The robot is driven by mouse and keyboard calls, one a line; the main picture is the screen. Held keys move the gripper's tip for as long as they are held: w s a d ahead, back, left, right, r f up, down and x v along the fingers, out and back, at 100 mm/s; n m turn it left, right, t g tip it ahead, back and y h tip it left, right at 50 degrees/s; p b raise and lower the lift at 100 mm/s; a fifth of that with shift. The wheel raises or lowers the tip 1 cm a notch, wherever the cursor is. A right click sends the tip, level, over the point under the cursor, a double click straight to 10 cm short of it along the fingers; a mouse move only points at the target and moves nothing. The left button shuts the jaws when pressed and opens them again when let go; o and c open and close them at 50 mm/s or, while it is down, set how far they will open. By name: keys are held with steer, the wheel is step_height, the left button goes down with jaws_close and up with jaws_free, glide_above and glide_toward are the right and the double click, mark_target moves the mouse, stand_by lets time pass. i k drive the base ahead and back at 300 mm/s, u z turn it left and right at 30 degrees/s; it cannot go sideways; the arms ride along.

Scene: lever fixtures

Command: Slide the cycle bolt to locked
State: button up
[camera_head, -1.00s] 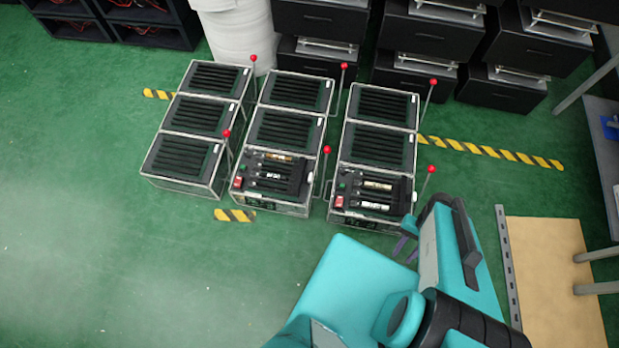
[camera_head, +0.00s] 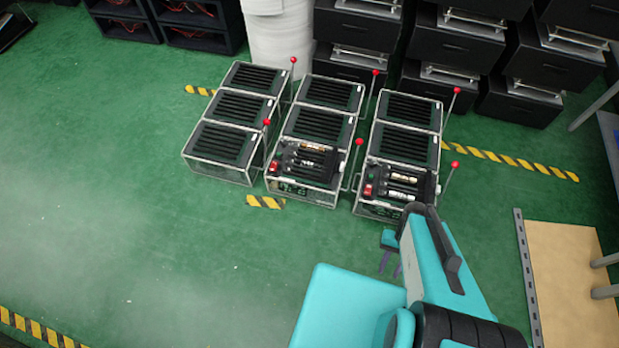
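The lever fixtures stand in three rows on the floor. The front units of the middle row (camera_head: 303,175) and the right row (camera_head: 393,190) have open tops with small dark bars, pale labelled parts and a red switch. Which part is the cycle bolt is too small to tell, and so is its position. Red-tipped levers stand beside the units, one (camera_head: 455,164) at the right front unit. My gripper (camera_head: 391,266) is just in front of the right front unit, pointing down.
Black drawer units (camera_head: 455,95) and a white cylinder (camera_head: 278,45) stand behind the rows. A tan board (camera_head: 565,275) with grey posts lies at the right. Striped floor tape (camera_head: 265,202) marks spots. The green floor at left is clear.

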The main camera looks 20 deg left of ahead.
mark_target(333, 166)
steer(key=u, duration=0.15)
steer(key=k, duration=0.7)
steer(key=u, duration=0.65)
steer(key=i, duration=1.6)
steer(key=z, duration=0.05)
steer(key=k, duration=0.85)
